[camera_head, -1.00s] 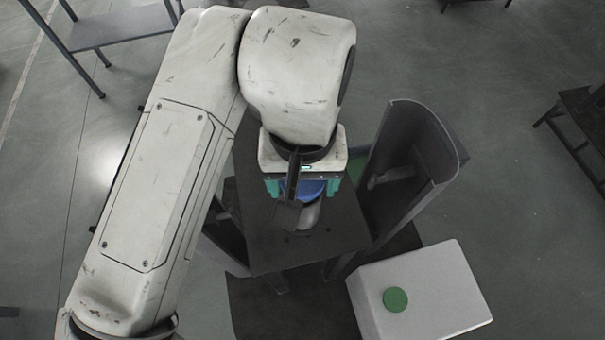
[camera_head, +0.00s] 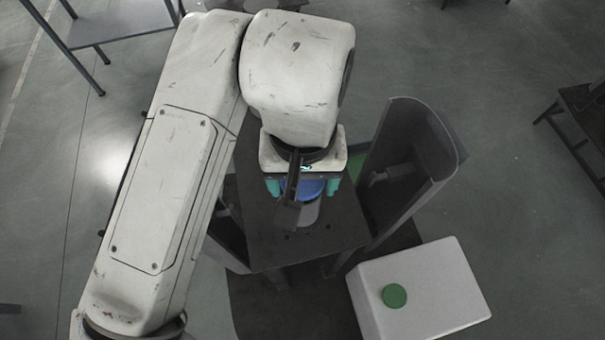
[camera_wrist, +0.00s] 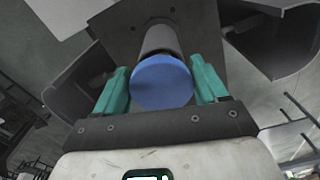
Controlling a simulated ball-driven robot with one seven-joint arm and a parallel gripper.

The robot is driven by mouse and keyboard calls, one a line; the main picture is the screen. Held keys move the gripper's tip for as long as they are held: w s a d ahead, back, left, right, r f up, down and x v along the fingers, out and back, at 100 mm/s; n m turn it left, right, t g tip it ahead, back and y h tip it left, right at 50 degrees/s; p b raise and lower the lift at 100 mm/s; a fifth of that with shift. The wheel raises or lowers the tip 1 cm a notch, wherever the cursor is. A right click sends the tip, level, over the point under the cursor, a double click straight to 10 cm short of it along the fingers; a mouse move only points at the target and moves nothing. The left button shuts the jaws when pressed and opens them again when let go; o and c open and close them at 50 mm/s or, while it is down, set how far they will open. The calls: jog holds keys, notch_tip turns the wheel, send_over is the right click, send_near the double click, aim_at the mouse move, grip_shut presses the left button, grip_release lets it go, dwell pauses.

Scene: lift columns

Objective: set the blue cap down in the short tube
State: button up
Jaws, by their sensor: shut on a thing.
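The blue cap (camera_head: 311,188) is between the teal fingers of my gripper (camera_head: 303,187), which are shut on it. In the wrist view the cap (camera_wrist: 161,82) shows as a round blue face with a finger of my gripper (camera_wrist: 161,84) at each side. A short grey tube (camera_head: 309,213) stands on the dark plate just under the cap. In the wrist view the tube (camera_wrist: 160,38) shows beyond the cap, roughly in line with it, with a dark band between them. The cap hides the tube's mouth, so I cannot tell whether they touch.
The dark plate (camera_head: 330,238) has small holes. Tall curved grey panels flank it, one at the right (camera_head: 408,160), one at the left (camera_head: 228,236). A pale box (camera_head: 440,285) with a green disc (camera_head: 395,296) is at the lower right. Open floor lies beyond.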

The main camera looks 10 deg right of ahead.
jog(key=shift+f, duration=0.55)
dwell(1.3)
jog(key=o, duration=1.1)
jog(key=shift+r, duration=0.1)
jog(key=shift+r+p, duration=3.05)
jog(key=shift+r, duration=0.4)
jog(key=shift+d, duration=0.1)
